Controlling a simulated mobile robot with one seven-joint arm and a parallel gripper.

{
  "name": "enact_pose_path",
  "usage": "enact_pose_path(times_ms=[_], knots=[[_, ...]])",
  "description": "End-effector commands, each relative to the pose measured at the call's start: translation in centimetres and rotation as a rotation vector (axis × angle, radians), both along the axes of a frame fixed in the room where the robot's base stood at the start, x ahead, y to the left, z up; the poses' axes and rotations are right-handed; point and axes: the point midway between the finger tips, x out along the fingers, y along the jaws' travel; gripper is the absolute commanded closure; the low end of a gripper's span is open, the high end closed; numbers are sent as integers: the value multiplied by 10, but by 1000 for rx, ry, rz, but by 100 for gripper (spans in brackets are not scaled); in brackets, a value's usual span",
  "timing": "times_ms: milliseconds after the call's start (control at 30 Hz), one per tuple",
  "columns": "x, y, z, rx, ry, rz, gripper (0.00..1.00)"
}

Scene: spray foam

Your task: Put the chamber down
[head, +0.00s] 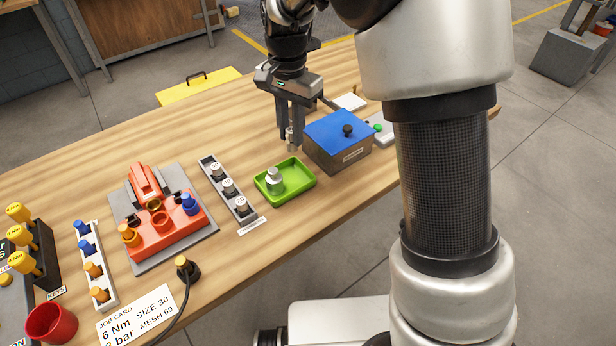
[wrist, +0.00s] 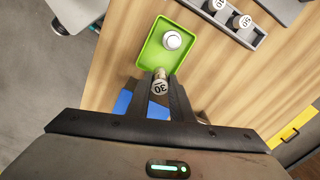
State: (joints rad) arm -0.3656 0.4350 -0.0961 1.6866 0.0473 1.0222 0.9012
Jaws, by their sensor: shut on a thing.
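My gripper (head: 290,128) hangs above the back right edge of the green tray (head: 311,182), shut on a small metal cylinder, the chamber (head: 292,147), whose white end faces up. In the wrist view the held chamber (wrist: 159,87) reads 30 between the fingertips, with the green tray (wrist: 152,55) behind it. A wider silver piece with a pale round top (head: 274,180) stands in the left part of the tray, apart from the held chamber; it also shows in the wrist view (wrist: 172,40). How far the chamber is above the tray is hard to tell.
A grey rack (head: 248,217) with several white-topped chambers stands left of the tray. A grey box with a blue lid (head: 338,128) stands close on the right. An orange fixture (head: 160,213) is farther left. Bare wood lies in front of the tray.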

Motion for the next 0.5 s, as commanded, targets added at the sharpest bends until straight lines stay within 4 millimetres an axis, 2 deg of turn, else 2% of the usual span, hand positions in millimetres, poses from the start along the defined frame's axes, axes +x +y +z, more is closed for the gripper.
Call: enact_pose_path(times_ms=[133,300,500], knots=[[0,0,-8,0,1,-14,100],[-1,0,-41,-1,4,-15,100],[0,0,-63,-1,1,-14,100]])
